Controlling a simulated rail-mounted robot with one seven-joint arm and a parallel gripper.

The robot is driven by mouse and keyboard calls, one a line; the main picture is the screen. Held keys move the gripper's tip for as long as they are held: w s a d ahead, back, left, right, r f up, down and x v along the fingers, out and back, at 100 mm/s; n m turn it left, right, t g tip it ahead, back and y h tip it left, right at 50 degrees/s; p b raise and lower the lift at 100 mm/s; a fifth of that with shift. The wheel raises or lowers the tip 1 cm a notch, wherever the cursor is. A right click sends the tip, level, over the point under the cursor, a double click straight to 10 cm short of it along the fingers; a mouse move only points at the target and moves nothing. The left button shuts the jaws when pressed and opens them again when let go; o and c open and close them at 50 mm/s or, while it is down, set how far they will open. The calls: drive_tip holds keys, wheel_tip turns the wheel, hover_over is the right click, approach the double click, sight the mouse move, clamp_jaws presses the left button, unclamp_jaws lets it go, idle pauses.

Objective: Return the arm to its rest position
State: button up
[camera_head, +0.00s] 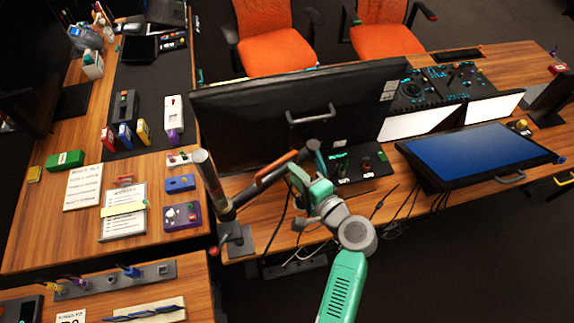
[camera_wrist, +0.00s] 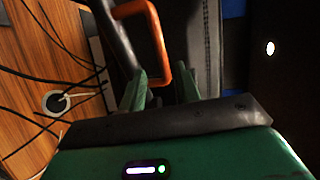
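My green arm (camera_head: 342,285) reaches in from the lower right over the wooden desk. My gripper (camera_head: 298,176) is behind the large dark monitor, close to the monitor arm (camera_head: 275,170) with its orange section. In the wrist view my gripper (camera_wrist: 163,88) shows two green fingers standing apart, so it is open. An orange bracket (camera_wrist: 147,8) shows just past the fingertips, and its lower leg shows in the gap between them. I cannot tell whether the fingers touch it. Nothing is visibly held.
The large monitor (camera_head: 250,115) stands right behind my gripper. Black cables (camera_wrist: 60,55) run over the desk at its left. The left desk holds papers (camera_head: 83,187) and small boxes.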

drive_tip(key=shift+s+d+r, duration=0.1)
drive_tip(key=shift+s+d, duration=0.1)
drive_tip(key=shift+s, duration=0.15)
idle(0.3)
